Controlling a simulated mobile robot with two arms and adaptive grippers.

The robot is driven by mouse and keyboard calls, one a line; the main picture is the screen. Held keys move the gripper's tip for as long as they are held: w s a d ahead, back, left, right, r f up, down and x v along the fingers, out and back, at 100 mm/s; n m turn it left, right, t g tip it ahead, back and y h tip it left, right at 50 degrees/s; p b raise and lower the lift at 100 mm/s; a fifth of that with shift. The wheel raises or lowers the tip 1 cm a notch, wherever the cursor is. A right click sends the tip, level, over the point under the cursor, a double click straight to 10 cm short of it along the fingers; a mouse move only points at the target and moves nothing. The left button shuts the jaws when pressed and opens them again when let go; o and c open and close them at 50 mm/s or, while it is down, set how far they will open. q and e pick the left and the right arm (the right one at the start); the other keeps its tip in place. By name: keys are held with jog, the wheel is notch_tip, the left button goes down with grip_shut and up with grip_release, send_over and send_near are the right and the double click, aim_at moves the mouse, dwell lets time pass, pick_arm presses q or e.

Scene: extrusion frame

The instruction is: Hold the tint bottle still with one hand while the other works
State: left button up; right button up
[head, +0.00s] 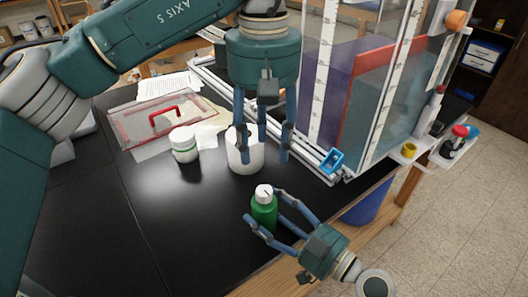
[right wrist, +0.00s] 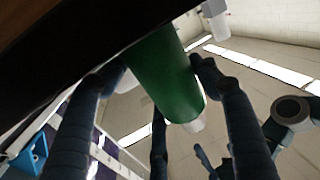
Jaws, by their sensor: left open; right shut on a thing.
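The green tint bottle (head: 264,213) with a white cap (head: 263,192) stands upright near the front edge of the black table. My right gripper (head: 262,207) is shut on it, with fingers on either side of its body. In the right wrist view the green bottle (right wrist: 165,72) lies between the dark fingers, cap toward the lower right. My left gripper (head: 262,148) points down, open, above and behind the bottle. Its fingers hang in front of a white container (head: 240,160) and partly hide it; I cannot tell whether they touch it.
A clear panel with a red handle (head: 166,118) and papers lie behind. A tall framed tank (head: 350,90) with a blue bracket (head: 332,160) stands at the right. The table's left front is clear.

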dwell(0.3)
jog(key=o, duration=1.3)
jog(key=shift+a+f, duration=0.1)
jog(key=shift+s+d+f, duration=0.1)
jog(key=shift+s+d, duration=0.1)
jog(key=shift+r+v, duration=0.15)
jog(key=shift+v, duration=2.75)
jog(key=shift+r+v, duration=0.15)
jog(key=shift+v, duration=2.7)
